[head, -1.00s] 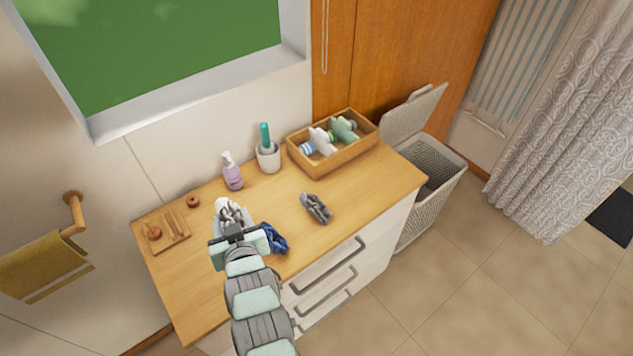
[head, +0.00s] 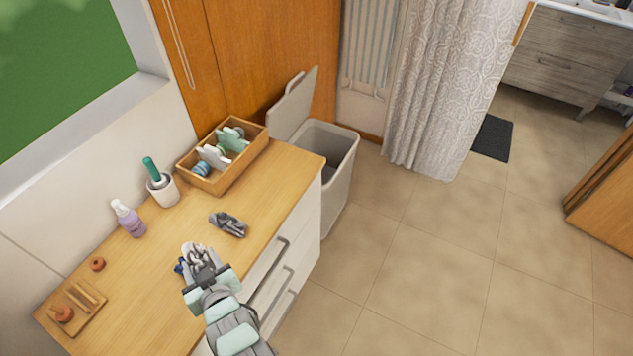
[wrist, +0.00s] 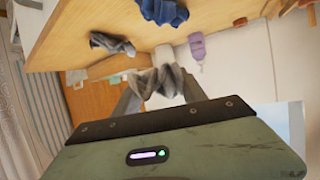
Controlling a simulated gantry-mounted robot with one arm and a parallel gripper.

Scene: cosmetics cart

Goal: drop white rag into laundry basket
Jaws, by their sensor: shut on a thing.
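My gripper (head: 203,270) is shut on the white rag (head: 192,254), held over the front of the wooden cabinet top. In the wrist view the rag (wrist: 158,82) is crumpled between the two fingers. The basket is well to the right of and beyond my gripper. A grey rag (head: 228,224) lies on the top nearby. A blue rag (wrist: 163,12) lies on the top, mostly hidden behind my gripper in the head view.
A wooden tray (head: 190,177) with rolled items, a white cup (head: 163,191) with a green-handled thing and a purple pump bottle (head: 129,220) stand along the wall. A small board (head: 80,318) is at left. Floor (head: 420,260) right of the cabinet is clear.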

